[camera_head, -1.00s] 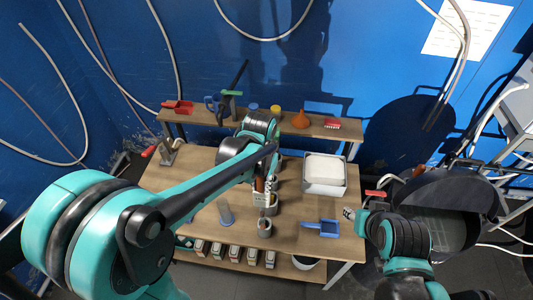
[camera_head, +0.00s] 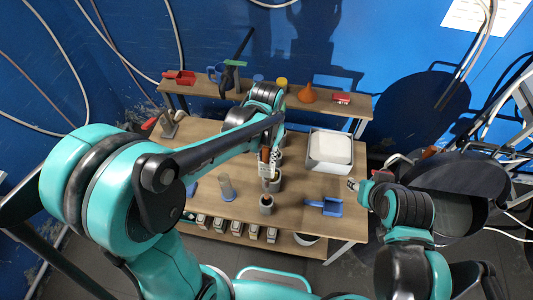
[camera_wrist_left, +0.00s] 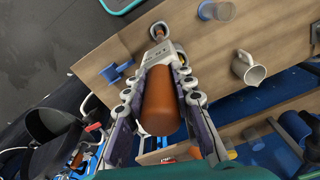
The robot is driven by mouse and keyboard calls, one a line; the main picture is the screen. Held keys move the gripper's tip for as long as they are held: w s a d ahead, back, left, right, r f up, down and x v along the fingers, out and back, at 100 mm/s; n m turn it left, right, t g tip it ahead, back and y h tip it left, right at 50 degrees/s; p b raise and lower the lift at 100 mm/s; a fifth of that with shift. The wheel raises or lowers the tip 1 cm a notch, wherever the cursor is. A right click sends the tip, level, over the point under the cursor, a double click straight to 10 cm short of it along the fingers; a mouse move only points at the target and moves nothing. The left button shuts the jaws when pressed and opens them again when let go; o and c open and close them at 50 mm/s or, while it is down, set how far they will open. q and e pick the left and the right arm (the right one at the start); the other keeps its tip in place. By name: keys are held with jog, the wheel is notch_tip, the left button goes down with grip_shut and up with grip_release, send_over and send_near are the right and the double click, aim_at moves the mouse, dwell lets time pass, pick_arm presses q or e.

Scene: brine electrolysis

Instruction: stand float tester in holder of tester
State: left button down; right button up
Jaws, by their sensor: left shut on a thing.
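My left gripper (camera_head: 268,160) is shut on the float tester, a brown-orange cylinder (camera_wrist_left: 160,100) that lies lengthwise between the fingers in the left wrist view. A pale part with dark marks (camera_wrist_left: 159,55) shows at its far end. A small grey round cup (camera_head: 266,204), seemingly the holder of the tester, stands on the table just below the gripper in the head view. It also shows past the tester's far end in the left wrist view (camera_wrist_left: 155,28), with something brown at its opening. Whether the tester touches it I cannot tell. My right gripper (camera_head: 352,184) is empty-looking near the table's right edge.
A second grey cup (camera_head: 275,184) is close behind. A grey jug (camera_wrist_left: 248,68) shows in the wrist view. A shelf (camera_head: 350,108) runs along the back.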

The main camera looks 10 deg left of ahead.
aim_at(266, 174)
pick_arm(q)
jog(key=shift+s+f+b, duration=0.15)
jog(key=shift+f+b, duration=0.2)
jog(key=shift+f, duration=0.3)
jog(key=shift+f+b, duration=0.65)
jog(key=shift+f, duration=0.2)
jog(key=shift+f+b, duration=3.85)
jog(key=shift+f, duration=0.5)
jog(key=c, duration=1.2)
grip_release()
notch_tip(266, 174, up, 12)
jog(key=shift+r, duration=0.1)
